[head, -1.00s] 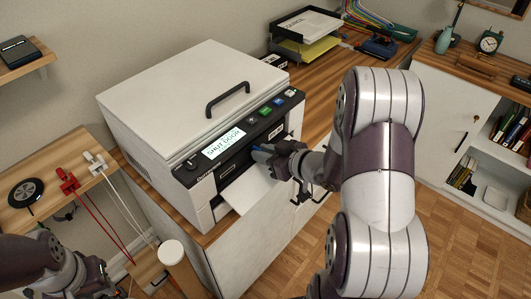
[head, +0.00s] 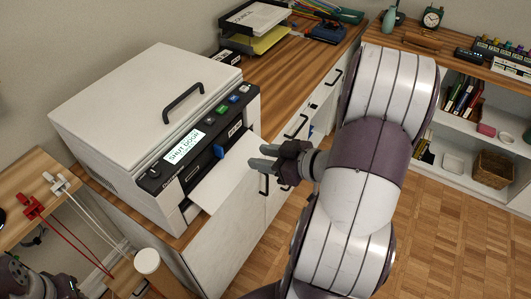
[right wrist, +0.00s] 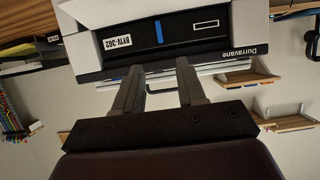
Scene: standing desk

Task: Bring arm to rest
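My right arm reaches in from the lower right of the head view. Its gripper (head: 264,158) is in front of the white printer (head: 140,100), beside the white panel or sheet (head: 228,175) jutting from its front. In the right wrist view my right gripper (right wrist: 160,75) has its two fingers apart with nothing between them. The printer's dark front with a blue tab (right wrist: 158,32) shows beyond the fingertips, upside down. Part of my left arm (head: 40,285) is at the lower left corner of the head view; its fingers cannot be made out.
The printer's screen (head: 184,147) reads "SHUT DOOR". It stands on a wooden counter (head: 290,75) with a paper tray (head: 258,22) behind. A side shelf (head: 30,190) with red and white clamps is at left. Open wood floor (head: 440,240) lies at lower right.

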